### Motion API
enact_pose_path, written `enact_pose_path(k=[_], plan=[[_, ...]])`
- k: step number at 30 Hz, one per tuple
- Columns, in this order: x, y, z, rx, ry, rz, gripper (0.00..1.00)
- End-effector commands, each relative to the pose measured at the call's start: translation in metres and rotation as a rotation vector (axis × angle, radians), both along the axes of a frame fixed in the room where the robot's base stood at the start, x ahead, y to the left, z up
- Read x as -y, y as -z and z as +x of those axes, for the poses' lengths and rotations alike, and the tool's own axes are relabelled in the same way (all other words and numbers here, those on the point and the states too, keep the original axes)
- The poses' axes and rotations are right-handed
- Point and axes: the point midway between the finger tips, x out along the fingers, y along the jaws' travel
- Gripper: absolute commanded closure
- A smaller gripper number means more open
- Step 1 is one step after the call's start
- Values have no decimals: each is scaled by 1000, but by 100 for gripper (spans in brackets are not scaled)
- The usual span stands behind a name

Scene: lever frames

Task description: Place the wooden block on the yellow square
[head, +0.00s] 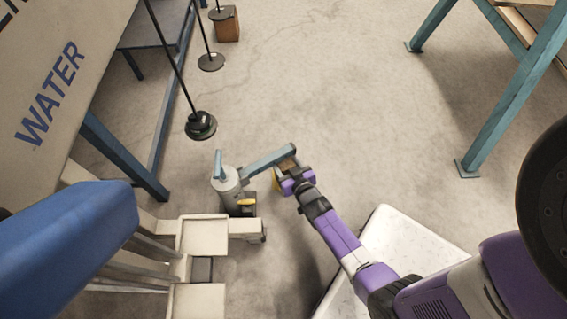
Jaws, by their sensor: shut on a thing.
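My gripper (290,175), purple and dark grey, reaches in from the lower right in the head view. It is shut on a small brown piece (287,160) at the free end of a teal bar (266,161). I cannot tell whether this piece is the wooden block or part of the bar. A yellow part (275,178) shows just left of the gripper, partly hidden by it; its shape is unclear. I cannot make out a yellow square for certain. A larger brown wooden box (228,28) stands on the floor at the top, under a black disc.
A grey cylinder (227,185) stands left of my gripper, with another yellow part (244,205) beside it. Pale stepped blocks (203,236) lie lower left. A white panel (400,250) is under my arm. Black weights (201,126) stand at upper left; open floor (340,90) lies beyond.

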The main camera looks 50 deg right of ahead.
Motion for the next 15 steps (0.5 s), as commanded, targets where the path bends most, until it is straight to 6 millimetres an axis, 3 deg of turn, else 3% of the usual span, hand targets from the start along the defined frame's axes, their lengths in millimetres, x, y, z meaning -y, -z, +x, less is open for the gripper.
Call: enact_pose_path(k=[2,5,15], plan=[[10,2,14,4,1,-4,100],[7,14,11,0,1,0,100],[7,14,12,2,0,-1,100]])
